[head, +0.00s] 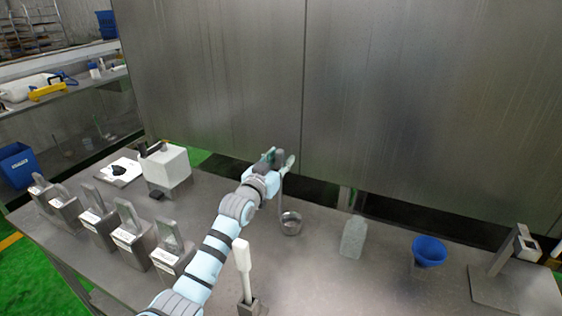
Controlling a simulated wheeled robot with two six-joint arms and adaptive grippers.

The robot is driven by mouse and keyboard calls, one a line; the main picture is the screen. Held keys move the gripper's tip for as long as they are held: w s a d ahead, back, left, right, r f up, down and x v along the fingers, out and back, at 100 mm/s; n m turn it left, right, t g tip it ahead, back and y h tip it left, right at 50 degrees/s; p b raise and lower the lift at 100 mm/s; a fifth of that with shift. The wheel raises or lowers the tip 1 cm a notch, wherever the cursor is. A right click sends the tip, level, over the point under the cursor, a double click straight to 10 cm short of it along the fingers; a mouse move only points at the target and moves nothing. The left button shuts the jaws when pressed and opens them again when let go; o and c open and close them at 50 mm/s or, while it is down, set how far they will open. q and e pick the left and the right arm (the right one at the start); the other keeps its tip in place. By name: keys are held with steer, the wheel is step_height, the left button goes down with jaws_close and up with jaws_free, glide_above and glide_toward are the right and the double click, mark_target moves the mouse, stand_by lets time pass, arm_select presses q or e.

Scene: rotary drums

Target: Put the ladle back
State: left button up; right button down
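The metal ladle has a round cup (291,224) and a thin upright handle (281,190) that rises from the cup's left side to my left gripper. My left gripper (281,160) is at the top of this handle, near the back edge of the steel table (330,285), and appears closed around it. The fingers partly hide the handle's top. I cannot tell whether the cup touches the table or hangs just above it. My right gripper is not in view.
A white-handled tool stands in a holder (248,305) in front. A clear scoop-shaped piece (354,238), a blue funnel (429,252) and a metal stand (515,285) are to the right. Several labelled metal holders (130,240) and a white box (166,170) are left. A steel wall (400,100) rises behind.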

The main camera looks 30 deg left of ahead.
arm_select(q)
steer(key=shift+r, duration=0.25)
steer(key=s+p, duration=0.1)
steer(key=s, duration=1.1)
steer(key=shift+d, duration=0.35)
